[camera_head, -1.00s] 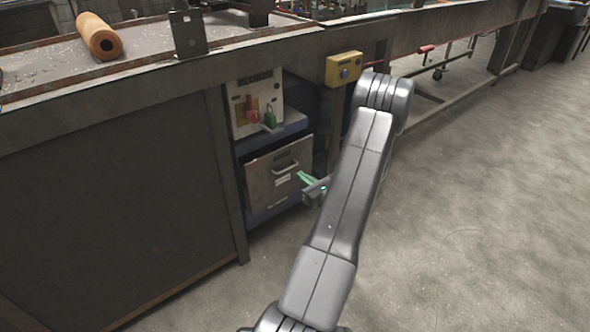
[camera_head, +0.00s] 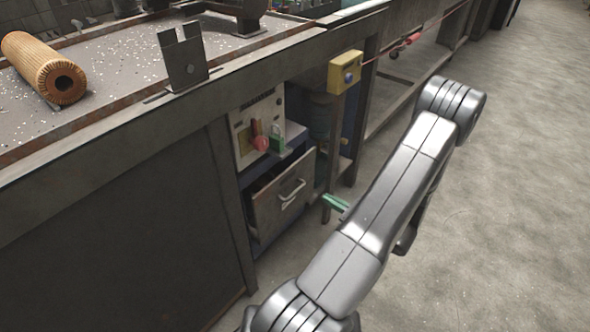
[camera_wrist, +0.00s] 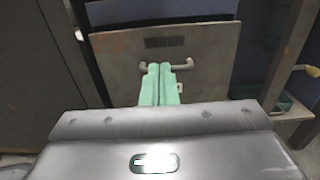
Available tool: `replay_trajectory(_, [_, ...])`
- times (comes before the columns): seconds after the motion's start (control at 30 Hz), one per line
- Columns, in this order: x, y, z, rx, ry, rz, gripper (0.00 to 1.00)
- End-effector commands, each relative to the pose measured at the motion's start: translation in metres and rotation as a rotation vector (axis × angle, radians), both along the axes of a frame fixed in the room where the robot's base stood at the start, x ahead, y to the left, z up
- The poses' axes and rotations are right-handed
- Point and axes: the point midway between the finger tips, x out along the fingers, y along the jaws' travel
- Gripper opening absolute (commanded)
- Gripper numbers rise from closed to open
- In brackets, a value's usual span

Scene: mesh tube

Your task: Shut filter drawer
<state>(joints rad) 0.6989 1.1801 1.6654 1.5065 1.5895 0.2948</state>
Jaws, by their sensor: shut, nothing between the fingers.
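The filter drawer (camera_head: 272,212) is a grey, worn metal front low in the bench, below the control panel. It stands partly pulled out, with a dark gap above its front edge. Its bar handle (camera_head: 292,193) is on the front. In the wrist view the drawer front (camera_wrist: 118,72) faces me, with the handle (camera_wrist: 186,65) near the middle. My gripper (camera_head: 336,203) is shut and empty, to the right of the drawer front in the head view. In the wrist view its green fingers (camera_wrist: 160,70) overlap the handle's middle; I cannot tell whether they touch.
A control panel (camera_head: 243,140) with a red and a green padlock sits above the drawer. A yellow button box (camera_head: 345,72) hangs on the bench post at right. A pleated filter roll (camera_head: 50,72) lies on the bench top. Open floor lies to the right.

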Motion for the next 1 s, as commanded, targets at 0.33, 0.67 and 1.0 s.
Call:
replay_trajectory(0.33, [0.019,0.031,-0.002,0.000,0.000,0.010,0.00])
replay_trajectory(0.67, [0.056,0.082,-0.002,0.000,-0.001,0.008,0.00])
replay_trajectory(1.0, [0.079,0.111,-0.001,0.001,-0.001,0.006,0.00])
